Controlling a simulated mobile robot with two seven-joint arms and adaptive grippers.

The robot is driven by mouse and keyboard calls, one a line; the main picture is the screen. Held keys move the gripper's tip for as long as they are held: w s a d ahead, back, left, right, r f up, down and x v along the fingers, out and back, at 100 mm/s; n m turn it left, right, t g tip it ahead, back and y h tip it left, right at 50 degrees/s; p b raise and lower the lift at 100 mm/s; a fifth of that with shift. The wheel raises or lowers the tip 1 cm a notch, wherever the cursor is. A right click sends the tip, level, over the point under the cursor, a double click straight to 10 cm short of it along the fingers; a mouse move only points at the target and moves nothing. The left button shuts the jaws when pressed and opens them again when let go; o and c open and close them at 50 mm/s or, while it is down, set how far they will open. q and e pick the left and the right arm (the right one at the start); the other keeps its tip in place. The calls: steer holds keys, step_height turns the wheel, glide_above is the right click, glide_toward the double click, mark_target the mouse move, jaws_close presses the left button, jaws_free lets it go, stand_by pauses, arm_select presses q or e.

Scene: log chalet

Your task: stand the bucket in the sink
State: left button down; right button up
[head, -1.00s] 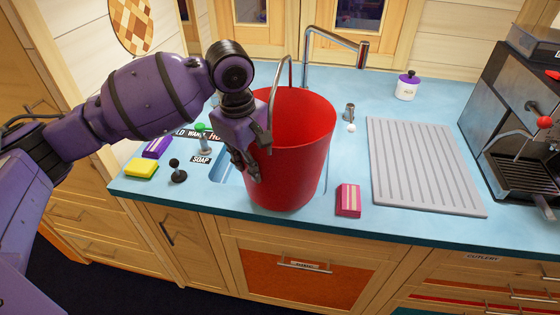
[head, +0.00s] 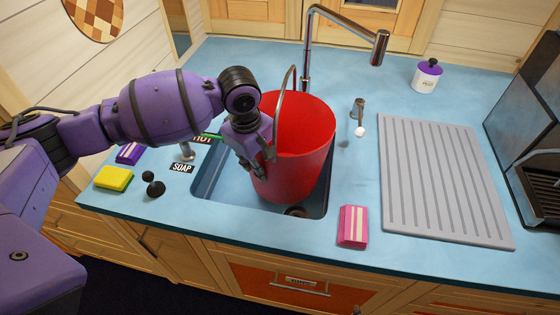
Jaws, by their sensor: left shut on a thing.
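The red bucket (head: 300,165) is in the middle of the head view, with its thin metal handle arched up at its left side. Its lower part is down within the blue sink (head: 222,190), and it looks close to upright. Whether its base touches the sink floor I cannot tell. A dark drain shows just in front of the base. My left gripper (head: 262,160) is shut on the bucket's left side near the rim; its far finger is partly hidden. My right gripper is not in view.
The tap (head: 345,25) arches behind the bucket. A pink-striped box (head: 352,226) and a grey ribbed drainboard (head: 440,185) are to the right. A yellow sponge (head: 114,179) and a dark knobbed plug (head: 152,184) lie left. A white jar (head: 427,77) stands at the back.

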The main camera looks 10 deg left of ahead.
mark_target(259, 184)
arm_select(q)
steer(key=shift+w+f, duration=0.15)
steer(key=shift+f, duration=0.3)
step_height(259, 184, down, 4)
steer(key=shift+r, duration=0.15)
steer(key=shift+f, duration=0.25)
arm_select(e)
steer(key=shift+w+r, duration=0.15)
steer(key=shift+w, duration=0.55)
arm_select(q)
steer(key=shift+f, duration=0.1)
steer(key=c, duration=1.8)
jaws_free()
steer(key=shift+f, duration=0.1)
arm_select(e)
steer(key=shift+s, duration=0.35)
